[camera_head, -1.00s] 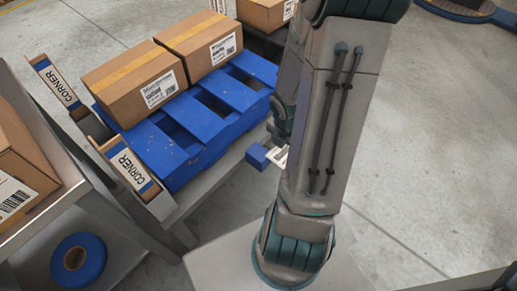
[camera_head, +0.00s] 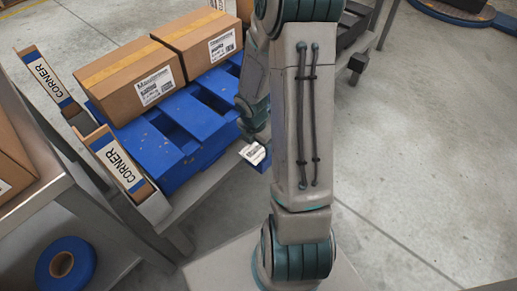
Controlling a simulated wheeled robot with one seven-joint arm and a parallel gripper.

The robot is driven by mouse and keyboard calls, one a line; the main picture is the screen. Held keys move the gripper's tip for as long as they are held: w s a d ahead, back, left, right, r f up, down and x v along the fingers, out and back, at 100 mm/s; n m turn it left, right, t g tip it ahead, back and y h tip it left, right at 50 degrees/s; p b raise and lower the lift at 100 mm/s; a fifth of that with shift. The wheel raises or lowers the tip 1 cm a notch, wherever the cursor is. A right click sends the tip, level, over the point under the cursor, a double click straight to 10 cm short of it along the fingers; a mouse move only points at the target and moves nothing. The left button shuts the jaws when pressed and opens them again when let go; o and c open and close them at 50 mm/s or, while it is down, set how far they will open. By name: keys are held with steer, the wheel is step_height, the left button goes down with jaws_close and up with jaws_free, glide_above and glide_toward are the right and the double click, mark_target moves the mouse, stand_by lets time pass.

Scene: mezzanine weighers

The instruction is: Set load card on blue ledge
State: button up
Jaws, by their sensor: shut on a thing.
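The load card (camera_head: 253,153) is a small white card with dark print, beside the near edge of the pallet bench. A small blue ledge (camera_head: 263,166) juts out there, and only a bit of its blue shows under the card. My gripper (camera_head: 257,139) is just above the card, shut on it. The fingertips are small and partly hidden by my arm. The card overlaps the ledge in this view; I cannot tell whether it touches it or hangs just above.
A blue pallet (camera_head: 165,150) bears two cardboard boxes (camera_head: 131,82) (camera_head: 199,38) on the bench. Two holders marked CORNER (camera_head: 118,162) (camera_head: 47,75) stand at its left. A blue roll (camera_head: 64,264) lies on a lower shelf. Floor at right is open.

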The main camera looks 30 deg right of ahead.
steer(key=shift+f, duration=0.85)
steer(key=shift+f+b, duration=0.2)
steer(key=shift+b, duration=0.15)
steer(key=o, duration=0.9)
steer(key=shift+o, duration=0.2)
steer(key=shift+r, duration=0.15)
step_height(320, 180, up, 12)
steer(key=a+p, duration=0.1)
steer(key=p, duration=0.6)
step_height(320, 180, up, 9)
steer(key=m, duration=1)
glide_above(255, 151)
steer(key=s+a, duration=0.4)
steer(key=s+a+r+m+y, duration=0.1)
steer(key=s+a+r+m, duration=0.5)
steer(key=m, duration=0.5)
steer(key=shift+s+a+r+m+t, duration=0.35)
steer(key=shift+s+r, duration=0.25)
steer(key=shift+s, duration=0.2)
